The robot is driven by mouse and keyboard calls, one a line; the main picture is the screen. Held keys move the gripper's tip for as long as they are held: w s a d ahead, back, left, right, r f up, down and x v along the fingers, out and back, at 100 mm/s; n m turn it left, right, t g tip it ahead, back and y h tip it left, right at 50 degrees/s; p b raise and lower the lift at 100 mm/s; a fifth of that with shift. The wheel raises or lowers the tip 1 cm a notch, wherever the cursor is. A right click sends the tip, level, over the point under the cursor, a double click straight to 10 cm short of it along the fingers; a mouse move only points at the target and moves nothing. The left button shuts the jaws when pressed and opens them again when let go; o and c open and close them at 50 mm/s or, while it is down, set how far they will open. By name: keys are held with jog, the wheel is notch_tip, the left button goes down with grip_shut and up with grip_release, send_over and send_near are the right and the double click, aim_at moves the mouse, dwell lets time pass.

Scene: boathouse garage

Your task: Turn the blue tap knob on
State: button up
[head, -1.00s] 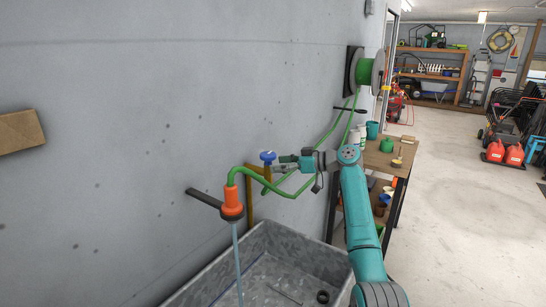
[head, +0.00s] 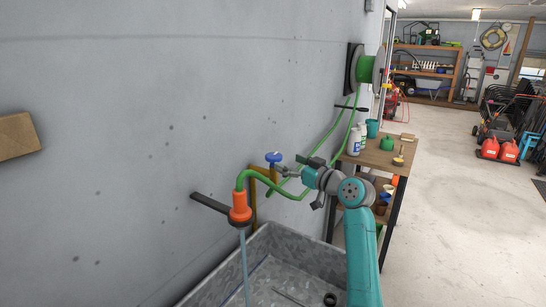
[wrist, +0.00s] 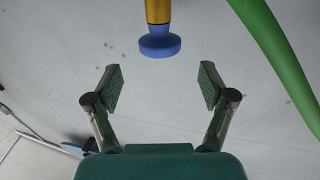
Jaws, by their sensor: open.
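The blue tap knob (head: 273,157) sits on top of a brass tap (head: 262,175) against the grey wall. In the wrist view the knob (wrist: 160,46) is a blue disc on a brass stem, ahead of and between the lines of the fingers. My gripper (head: 287,171) is open and empty, just right of and below the knob in the head view. Its two fingers (wrist: 162,87) stand wide apart, with a gap to the knob. A green hose (head: 270,185) ends in an orange nozzle (head: 239,207), and a thin bluish stream (head: 245,268) falls from it.
A grey metal trough (head: 300,250) stands under the nozzle. The green hose (wrist: 275,50) passes close on the right in the wrist view. A dark bar (head: 207,202) juts from the wall. A wooden workbench (head: 380,158) stands behind my arm.

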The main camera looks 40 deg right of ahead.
aim_at(274, 155)
jog(key=w, duration=0.7)
jog(key=shift+w+a, duration=0.2)
jog(key=shift+a, duration=0.1)
jog(key=c, duration=1.2)
jog(key=shift+o, duration=0.2)
jog(key=shift+n+y, duration=0.3)
jog(key=shift+y, duration=0.3)
jog(key=n+g+y, duration=0.1)
jog(key=n+y, duration=0.1)
jog(key=n+g+y, duration=0.1)
jog(key=y, duration=0.2)
jog(key=shift+d+r+n, duration=0.1)
jog(key=shift+n, duration=0.3)
jog(key=n+g+y, duration=0.5)
jog(key=y, duration=0.2)
jog(key=shift+n+g, duration=0.6)
jog(key=shift+g, duration=0.1)
